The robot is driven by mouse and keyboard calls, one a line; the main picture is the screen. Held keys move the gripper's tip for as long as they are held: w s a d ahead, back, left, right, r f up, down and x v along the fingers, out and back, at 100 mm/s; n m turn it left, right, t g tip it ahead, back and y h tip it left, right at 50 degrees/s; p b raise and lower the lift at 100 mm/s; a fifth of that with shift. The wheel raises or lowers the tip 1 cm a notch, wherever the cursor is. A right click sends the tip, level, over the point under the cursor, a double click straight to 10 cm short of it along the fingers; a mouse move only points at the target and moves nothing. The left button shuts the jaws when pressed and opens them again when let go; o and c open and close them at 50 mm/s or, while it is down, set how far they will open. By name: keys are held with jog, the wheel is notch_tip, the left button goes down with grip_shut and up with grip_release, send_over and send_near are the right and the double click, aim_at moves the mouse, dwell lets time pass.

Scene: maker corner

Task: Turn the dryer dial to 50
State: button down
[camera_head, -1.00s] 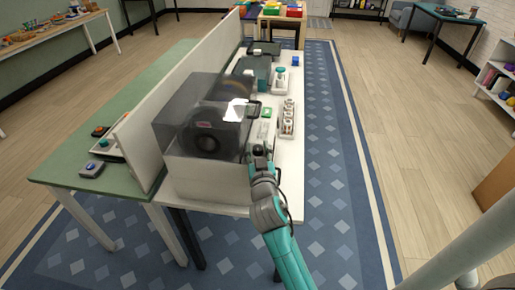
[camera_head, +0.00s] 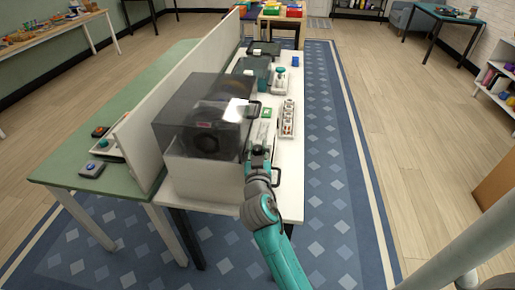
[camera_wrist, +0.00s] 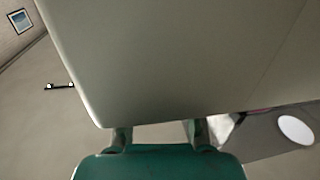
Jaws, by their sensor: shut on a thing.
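The dryer (camera_head: 198,179) is a pale box with a smoky clear lid, standing at the near end of the white table. A dark spool (camera_head: 212,138) shows through the lid. My gripper (camera_head: 261,145) is at the dryer's right side. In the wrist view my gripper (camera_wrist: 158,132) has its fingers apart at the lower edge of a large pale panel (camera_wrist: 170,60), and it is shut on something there. The dial and its scale are hidden, so its setting cannot be read. What is held is most likely the dial.
A white tray (camera_head: 280,119) with several small items lies right beyond my gripper. A green block (camera_head: 266,113) and a grey-teal case (camera_head: 257,68) stand farther back. A white divider (camera_head: 185,72) runs along the left. The rug (camera_head: 335,130) to the right is clear.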

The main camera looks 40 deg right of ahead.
jog(key=shift+m+g+h, duration=0.8)
jog(key=c, duration=1.1)
grip_release()
jog(key=v, duration=1.2)
